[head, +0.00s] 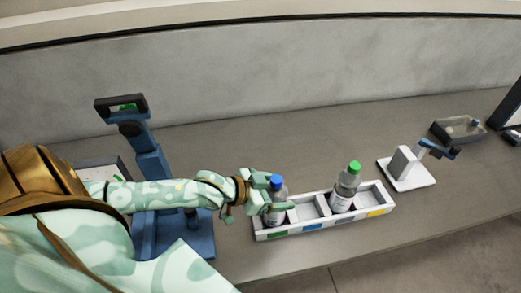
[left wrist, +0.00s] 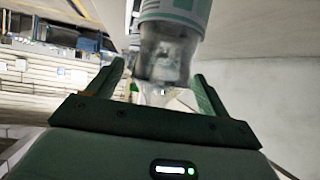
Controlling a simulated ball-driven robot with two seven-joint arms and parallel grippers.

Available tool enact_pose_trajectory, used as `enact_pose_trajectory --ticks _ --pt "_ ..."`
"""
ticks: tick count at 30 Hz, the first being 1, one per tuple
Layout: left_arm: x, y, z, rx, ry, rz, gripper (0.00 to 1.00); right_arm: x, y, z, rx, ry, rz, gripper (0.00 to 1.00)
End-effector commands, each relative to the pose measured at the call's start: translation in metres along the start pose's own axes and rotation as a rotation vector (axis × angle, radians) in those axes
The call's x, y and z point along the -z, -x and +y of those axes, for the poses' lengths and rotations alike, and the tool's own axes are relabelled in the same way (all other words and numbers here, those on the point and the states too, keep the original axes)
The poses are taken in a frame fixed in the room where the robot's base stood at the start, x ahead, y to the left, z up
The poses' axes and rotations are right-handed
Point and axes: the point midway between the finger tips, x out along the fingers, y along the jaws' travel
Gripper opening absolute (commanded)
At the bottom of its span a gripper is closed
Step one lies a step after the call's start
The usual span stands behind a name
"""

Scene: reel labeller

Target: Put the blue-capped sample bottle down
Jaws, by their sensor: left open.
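The blue-capped sample bottle (head: 279,192) stands upright at the left end of the white compartment tray (head: 320,228), at the compartment with the green label. Its lower part is partly hidden by my gripper, so I cannot see whether its base rests on the tray floor. My left gripper (head: 272,193) is open, with its fingers at either side of the bottle. The left wrist view shows a clear bottle with a pale label (left wrist: 168,50) between the spread fingers of the left gripper (left wrist: 158,78). My right gripper is not in view.
A green-capped bottle (head: 345,187) stands in the same tray, further right. A blue stand (head: 150,165) is behind my left arm. A white-based device (head: 408,170) and a grey bin (head: 458,129) stand to the right. The bench front edge is close to the tray.

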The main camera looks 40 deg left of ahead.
Motion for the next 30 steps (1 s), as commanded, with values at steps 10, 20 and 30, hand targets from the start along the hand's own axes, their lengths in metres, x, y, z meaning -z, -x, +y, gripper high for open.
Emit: enact_pose_trajectory --ticks 10,20,30 --pt "0.001 0.076 0.001 -0.002 0.0 -0.004 0.79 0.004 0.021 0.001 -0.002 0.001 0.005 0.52" --pt "0.001 0.105 0.0 -0.001 -0.001 0.0 0.79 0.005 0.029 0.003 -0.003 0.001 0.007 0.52" --pt "0.001 0.106 0.0 -0.001 -0.002 0.001 0.79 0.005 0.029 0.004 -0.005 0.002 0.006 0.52"
